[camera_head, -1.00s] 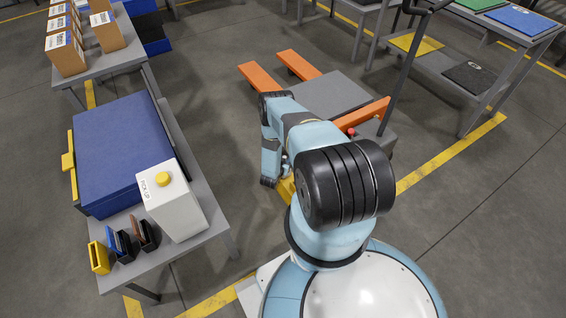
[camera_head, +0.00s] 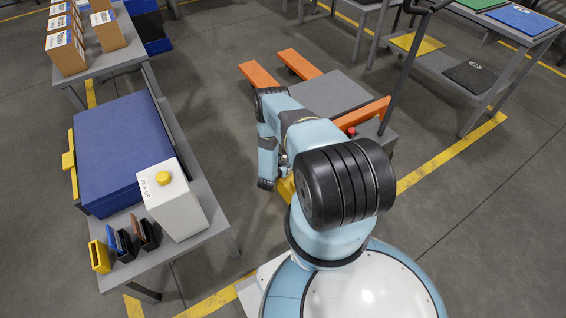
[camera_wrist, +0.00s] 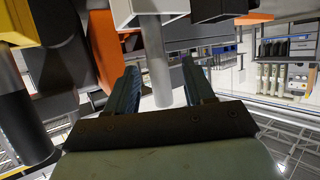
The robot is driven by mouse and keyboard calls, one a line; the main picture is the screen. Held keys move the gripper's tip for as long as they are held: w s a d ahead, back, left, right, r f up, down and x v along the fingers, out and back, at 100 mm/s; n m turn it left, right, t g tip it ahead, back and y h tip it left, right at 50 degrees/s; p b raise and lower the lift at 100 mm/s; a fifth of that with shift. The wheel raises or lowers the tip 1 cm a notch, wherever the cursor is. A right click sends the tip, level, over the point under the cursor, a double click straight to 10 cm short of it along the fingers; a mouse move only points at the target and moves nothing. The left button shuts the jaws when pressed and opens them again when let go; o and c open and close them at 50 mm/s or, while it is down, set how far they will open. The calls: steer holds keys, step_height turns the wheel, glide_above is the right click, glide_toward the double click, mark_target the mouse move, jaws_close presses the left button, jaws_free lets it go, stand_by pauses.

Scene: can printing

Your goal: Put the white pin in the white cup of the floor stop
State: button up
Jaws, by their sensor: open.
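In the wrist view, which looks upside down, the white cup (camera_wrist: 133,10) is at the top centre. The white pin (camera_wrist: 158,75) runs from the cup's mouth down between the fingers of my gripper (camera_wrist: 161,68). Its end at the cup looks seated inside; how deep is hidden. My gripper is open, with a finger on each side of the pin and gaps visible. A yellow cup (camera_wrist: 20,22) with a dark pin (camera_wrist: 20,118) is at the left. A black cup (camera_wrist: 212,9) is at the upper right. In the head view, my arm hides most of the yellow floor stop (camera_head: 285,190).
A pallet truck with orange forks (camera_head: 300,65) stands just beyond my arm. Open floor (camera_head: 480,220) lies to the right.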

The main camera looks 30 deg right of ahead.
steer(key=v, duration=0.9)
steer(key=w+a+r+n+t+y, duration=0.1)
steer(key=w+a+r+y, duration=0.1)
steer(key=w+r, duration=1)
steer(key=w+a+r+y, duration=0.25)
steer(key=w+r, duration=0.65)
steer(key=r, duration=0.5)
steer(key=a+r+n+y, duration=0.2)
steer(key=a+r, duration=0.1)
steer(key=r, duration=1.3)
steer(key=a+r+n+y, duration=0.2)
steer(key=a+r+y, duration=0.1)
steer(key=r, duration=1.3)
steer(key=s+a+r+n+g+y, duration=0.1)
steer(key=s+a+r+n+y, duration=0.2)
steer(key=s+r, duration=1.75)
steer(key=s+r+n+g+h, duration=0.1)
steer(key=s+r, duration=0.3)
steer(key=s, duration=1)
steer(key=s+a+r+n+g+h, duration=0.1)
steer(key=s+r, duration=0.2)
steer(key=s, duration=1.1)
steer(key=shift+s+r+g, duration=0.3)
steer(key=shift+r, duration=0.1)
